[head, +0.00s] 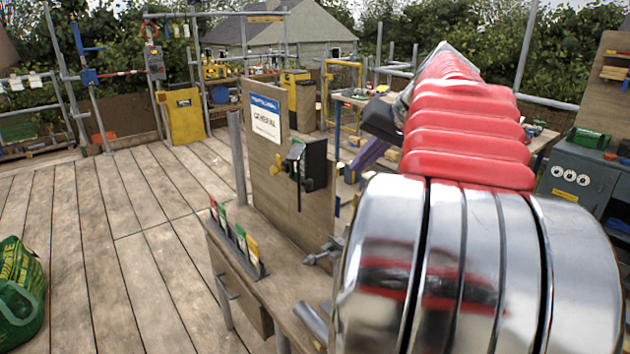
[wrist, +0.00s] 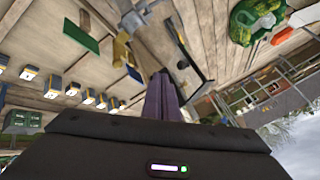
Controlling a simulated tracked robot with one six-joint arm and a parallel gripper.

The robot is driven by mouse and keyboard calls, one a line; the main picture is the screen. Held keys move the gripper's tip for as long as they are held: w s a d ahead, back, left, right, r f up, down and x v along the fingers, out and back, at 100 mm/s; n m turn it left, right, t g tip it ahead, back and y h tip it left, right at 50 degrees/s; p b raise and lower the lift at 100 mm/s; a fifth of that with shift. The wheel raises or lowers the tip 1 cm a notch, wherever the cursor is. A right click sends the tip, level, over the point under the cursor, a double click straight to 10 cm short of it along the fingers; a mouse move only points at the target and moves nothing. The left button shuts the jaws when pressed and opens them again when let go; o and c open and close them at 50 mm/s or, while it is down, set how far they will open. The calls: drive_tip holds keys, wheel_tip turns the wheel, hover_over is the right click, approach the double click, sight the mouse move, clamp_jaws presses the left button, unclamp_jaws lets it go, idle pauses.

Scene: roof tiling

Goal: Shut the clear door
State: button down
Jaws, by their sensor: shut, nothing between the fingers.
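I cannot make out the clear door with certainty in either view. My gripper (head: 358,168) shows as purple fingers just right of the board, partly hidden behind my arm. In the wrist view my gripper (wrist: 163,80) has its purple fingers together, with nothing between them. A dark-edged shape lies just beyond the fingertips there; I cannot tell what it is. No contact is visible.
A wooden bench with a drawer (head: 240,290) stands below the board, with a rack of coloured cards (head: 238,243) on it. A green bag (head: 20,290) lies on the deck at left. A grey cabinet (head: 585,190) stands at right.

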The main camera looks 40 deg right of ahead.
sight(303, 178)
drive_tip(key=shift+w+f, duration=0.1)
drive_tip(key=w+a+f, duration=0.2)
drive_tip(key=w+f, duration=0.5)
drive_tip(key=w, duration=0.2)
drive_tip(key=shift+w+f, duration=0.15)
drive_tip(key=shift+f, duration=0.1)
idle(0.3)
